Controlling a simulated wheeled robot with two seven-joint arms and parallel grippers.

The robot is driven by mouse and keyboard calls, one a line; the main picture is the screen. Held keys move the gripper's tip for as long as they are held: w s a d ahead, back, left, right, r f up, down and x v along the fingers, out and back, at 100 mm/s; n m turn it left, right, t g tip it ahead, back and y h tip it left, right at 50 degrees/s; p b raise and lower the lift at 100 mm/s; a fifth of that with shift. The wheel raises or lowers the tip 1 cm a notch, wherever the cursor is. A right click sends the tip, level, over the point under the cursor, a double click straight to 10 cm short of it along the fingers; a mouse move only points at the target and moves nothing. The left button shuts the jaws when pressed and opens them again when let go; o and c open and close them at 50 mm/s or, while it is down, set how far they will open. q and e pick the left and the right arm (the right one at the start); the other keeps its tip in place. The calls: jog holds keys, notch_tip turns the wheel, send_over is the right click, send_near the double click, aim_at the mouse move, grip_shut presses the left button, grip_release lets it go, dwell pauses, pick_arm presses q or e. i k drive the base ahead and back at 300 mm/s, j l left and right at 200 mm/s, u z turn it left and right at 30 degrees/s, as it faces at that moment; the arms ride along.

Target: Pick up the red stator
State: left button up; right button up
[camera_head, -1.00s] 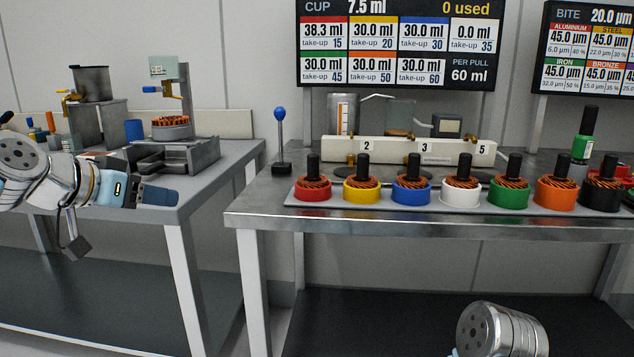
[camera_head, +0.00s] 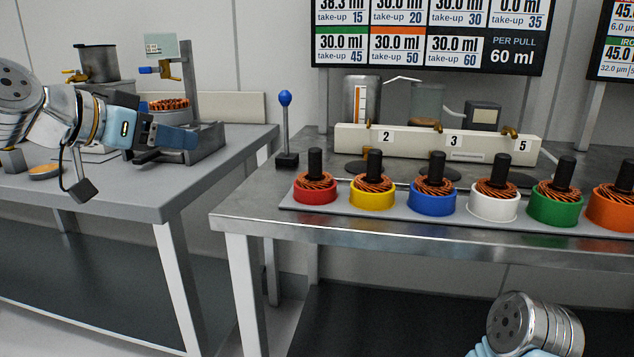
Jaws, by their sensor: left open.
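The red stator (camera_head: 316,194) is a red ring with copper windings and a black upright post in its middle. It stands at the left end of a row of coloured stators on a grey strip on the right-hand table. My left gripper (camera_head: 190,138) is at the upper left, over the left-hand table, pointing right. It is empty, well to the left of the red stator and apart from it. Its fingers are seen from the side, so the gap between them is hidden. Part of my right arm shows at the bottom right; its gripper is out of view.
Yellow (camera_head: 373,195), blue (camera_head: 433,200), white (camera_head: 494,204), green (camera_head: 556,206) and orange (camera_head: 611,210) stators stand to the right. A blue-knobbed lever (camera_head: 285,130) stands behind and left of the red one. A white numbered manifold (camera_head: 437,146) lies behind the row. A gap separates the two tables.

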aim_at(315, 185)
jog(key=k+l+z, duration=0.2)
jog(key=z, duration=0.25)
jog(key=k+l+z, duration=0.15)
jog(key=z, duration=0.25)
jog(key=l, duration=0.1)
